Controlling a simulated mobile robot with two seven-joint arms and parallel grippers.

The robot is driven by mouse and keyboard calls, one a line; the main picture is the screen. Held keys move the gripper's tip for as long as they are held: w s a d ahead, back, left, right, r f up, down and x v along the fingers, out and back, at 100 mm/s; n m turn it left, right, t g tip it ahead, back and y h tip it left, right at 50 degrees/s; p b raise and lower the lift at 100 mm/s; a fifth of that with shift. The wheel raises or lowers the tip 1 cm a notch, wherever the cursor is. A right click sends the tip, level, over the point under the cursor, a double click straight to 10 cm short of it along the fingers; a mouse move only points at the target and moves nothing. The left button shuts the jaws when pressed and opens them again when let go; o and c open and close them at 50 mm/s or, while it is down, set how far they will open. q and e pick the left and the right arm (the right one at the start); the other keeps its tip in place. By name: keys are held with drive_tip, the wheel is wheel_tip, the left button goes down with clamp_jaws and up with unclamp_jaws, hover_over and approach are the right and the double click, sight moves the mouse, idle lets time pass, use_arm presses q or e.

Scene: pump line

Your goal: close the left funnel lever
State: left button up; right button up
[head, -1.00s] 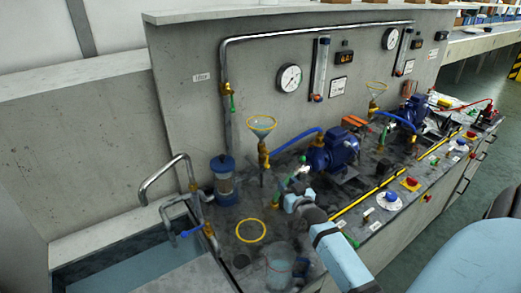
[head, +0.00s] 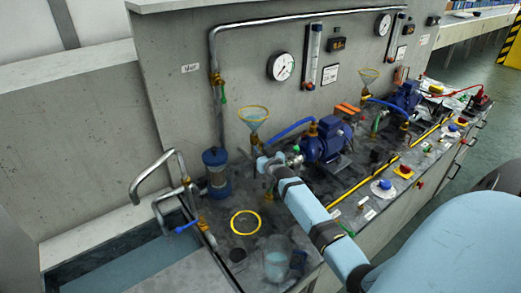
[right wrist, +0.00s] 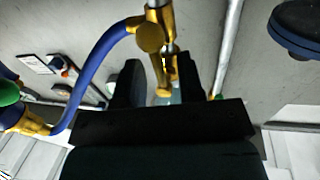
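The left funnel (head: 253,113), with a yellow rim, stands over a brass valve body (head: 255,140) on the bench. My right arm reaches in from the lower right, and its gripper (head: 263,163) is just below that valve, partly hidden by my own wrist. In the right wrist view, the two dark fingers (right wrist: 160,83) are apart. A brass valve part (right wrist: 162,70), probably the lever, stands between them. It is nearer the right finger; a gap shows on the left. I cannot tell whether they touch. My left gripper is not in view.
A blue hose (head: 288,133) runs from the valve to the blue pump (head: 327,140). A yellow ring (head: 245,222) lies in front. A pipe (head: 218,92) rises behind.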

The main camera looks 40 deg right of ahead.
drive_tip(key=shift+w+d, duration=0.15)
drive_tip(key=shift+w, duration=0.35)
drive_tip(key=shift+c, duration=0.2)
clamp_jaws()
drive_tip(key=m+p, duration=0.2)
drive_tip(key=shift+a+r+m+g+y, duration=0.15)
drive_tip(key=shift+a+m+g+y, duration=0.15)
drive_tip(key=shift+m, duration=0.1)
drive_tip(key=shift+w+a+r+m+g+y+p, duration=0.15)
drive_tip(key=shift+a+r+m+y+p, duration=0.3)
drive_tip(key=shift+m, duration=1.45)
drive_tip(key=shift+s+a+r+m+g+y+p, duration=0.15)
drive_tip(key=shift+m+y+p, duration=0.45)
drive_tip(key=shift+m, duration=1.3)
drive_tip(key=shift+w+a+r+m+g+y+p, duration=0.1)
drive_tip(key=shift+a+r+m+g+y+p, duration=0.4)
drive_tip(key=shift+m, duration=1.4)
drive_tip(key=shift+d+f+t, duration=0.15)
drive_tip(key=shift+f+t, duration=0.1)
drive_tip(key=shift+t, duration=0.05)
